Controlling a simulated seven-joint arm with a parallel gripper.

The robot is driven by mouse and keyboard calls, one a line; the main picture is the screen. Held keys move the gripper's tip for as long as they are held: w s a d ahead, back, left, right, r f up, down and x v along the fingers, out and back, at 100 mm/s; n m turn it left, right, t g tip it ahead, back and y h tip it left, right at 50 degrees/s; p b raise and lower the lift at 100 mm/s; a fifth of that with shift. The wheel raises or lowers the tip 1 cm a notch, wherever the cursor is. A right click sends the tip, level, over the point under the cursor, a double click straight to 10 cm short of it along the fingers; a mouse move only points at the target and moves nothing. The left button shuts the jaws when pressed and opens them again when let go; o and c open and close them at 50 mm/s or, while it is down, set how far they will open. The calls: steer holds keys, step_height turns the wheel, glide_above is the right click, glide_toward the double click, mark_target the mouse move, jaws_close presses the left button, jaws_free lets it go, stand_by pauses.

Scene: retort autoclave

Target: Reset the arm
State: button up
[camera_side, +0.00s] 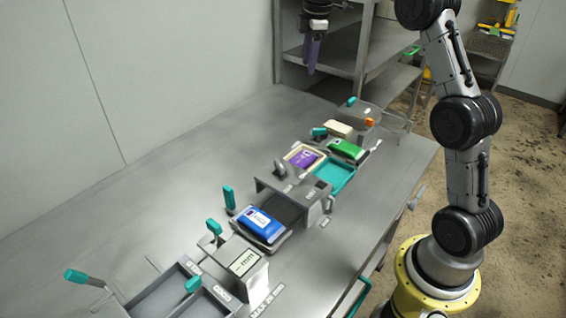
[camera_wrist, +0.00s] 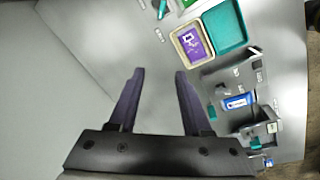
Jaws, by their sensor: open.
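My gripper (camera_side: 312,54) hangs high above the far end of the grey work table (camera_side: 190,165), at the top of the side view. Its purple fingers point down. In the wrist view, my gripper (camera_wrist: 160,85) has its two fingers wide apart with only bare table between them. Nothing is held. My gripper is well clear of the things on the table.
A blue pouch (camera_side: 260,225) lies on a metal tray. Behind it are a purple pouch (camera_side: 303,158) in a cream tray, an empty teal tray (camera_side: 334,174) and a green pouch (camera_side: 346,149). Metal fixtures with teal handles line the table. Its left side is clear.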

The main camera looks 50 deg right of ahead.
steer(key=s+a+r+m+t, duration=0.1)
steer(key=s+a+r, duration=0.4)
steer(key=s+a, duration=0.3)
steer(key=s+a+r+t, duration=0.2)
steer(key=s+a+r, duration=0.3)
steer(key=s+a, duration=0.3)
steer(key=s+a+f+m, duration=0.2)
steer(key=s+f+m, duration=0.2)
steer(key=s+f, duration=0.2)
steer(key=s+a+f+m, duration=0.3)
steer(key=s+f+m, duration=0.2)
steer(key=s, duration=0.5)
step_height(320, 180, down, 2)
steer(key=shift+s+m+t+y, duration=0.25)
steer(key=shift+m+t+y, duration=0.05)
steer(key=shift+t+y, duration=0.1)
